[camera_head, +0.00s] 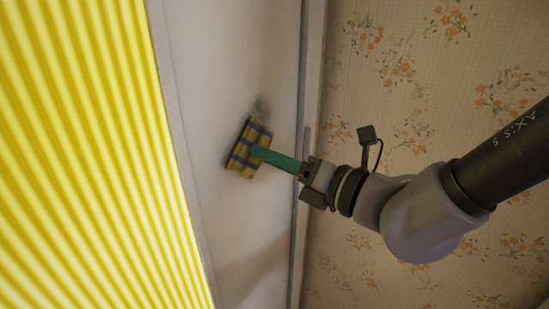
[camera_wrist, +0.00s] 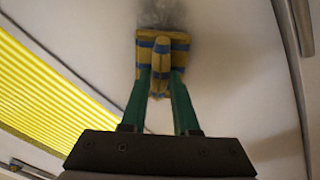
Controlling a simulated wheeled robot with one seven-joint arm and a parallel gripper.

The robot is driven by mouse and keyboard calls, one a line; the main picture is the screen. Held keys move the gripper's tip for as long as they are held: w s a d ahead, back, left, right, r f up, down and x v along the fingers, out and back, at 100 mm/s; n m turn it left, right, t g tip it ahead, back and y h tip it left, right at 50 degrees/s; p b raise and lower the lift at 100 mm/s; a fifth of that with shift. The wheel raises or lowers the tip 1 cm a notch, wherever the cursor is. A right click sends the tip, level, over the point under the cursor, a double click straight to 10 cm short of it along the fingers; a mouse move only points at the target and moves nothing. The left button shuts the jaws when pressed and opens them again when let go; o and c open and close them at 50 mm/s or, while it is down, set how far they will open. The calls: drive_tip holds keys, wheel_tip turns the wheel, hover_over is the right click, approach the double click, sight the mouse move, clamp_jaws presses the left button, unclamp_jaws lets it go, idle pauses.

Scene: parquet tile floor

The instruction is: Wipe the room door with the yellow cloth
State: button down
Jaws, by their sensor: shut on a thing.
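The room door (camera_head: 205,60) is a pale panel in a grey frame, and it fills much of the wrist view (camera_wrist: 235,90). A dark smudge (camera_head: 262,105) marks its surface; in the wrist view the smudge (camera_wrist: 160,12) lies just beyond the cloth. The yellow cloth (camera_head: 240,160) has blue stripes and is bunched up. My gripper (camera_head: 258,152) has green fingers shut on the cloth, whose pinched fold (camera_wrist: 160,60) sits between the fingertips. The cloth is at the door's surface beside the smudge; I cannot tell how firmly it touches.
A bright yellow ribbed panel (camera_head: 90,160) stands left of the door. A floral wall (camera_head: 400,70) lies to the right, behind my arm. A grey vertical bar (camera_head: 300,200) runs along the door's right side, close to my gripper.

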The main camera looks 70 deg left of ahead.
sight(252, 131)
drive_tip(key=shift+s+a, duration=0.35)
drive_tip(key=shift+a, duration=0.15)
drive_tip(key=shift+w+a+r, duration=0.35)
drive_tip(key=shift+w+a, duration=0.4)
drive_tip(key=shift+w, duration=0.4)
drive_tip(key=shift+w+a+r, duration=0.4)
drive_tip(key=shift+w+a, duration=0.4)
drive_tip(key=shift+w, duration=0.3)
drive_tip(key=shift+w+a+r, duration=0.35)
drive_tip(key=shift+w+a, duration=0.4)
drive_tip(key=shift+w, duration=0.4)
drive_tip(key=shift+s+d, duration=0.75)
drive_tip(key=shift+s, duration=0.35)
drive_tip(key=shift+s+d, duration=0.75)
drive_tip(key=shift+s, duration=0.4)
drive_tip(key=shift+s+d, duration=0.75)
drive_tip(key=shift+s, duration=0.35)
drive_tip(key=shift+s+d+r, duration=0.1)
drive_tip(key=shift+d+r, duration=0.1)
drive_tip(key=shift+r, duration=0.7)
drive_tip(key=shift+w+a, duration=0.8)
drive_tip(key=shift+w, duration=0.3)
drive_tip(key=shift+w+a, duration=0.75)
drive_tip(key=shift+w, duration=0.35)
drive_tip(key=shift+w+a, duration=0.8)
drive_tip(key=shift+w, duration=0.3)
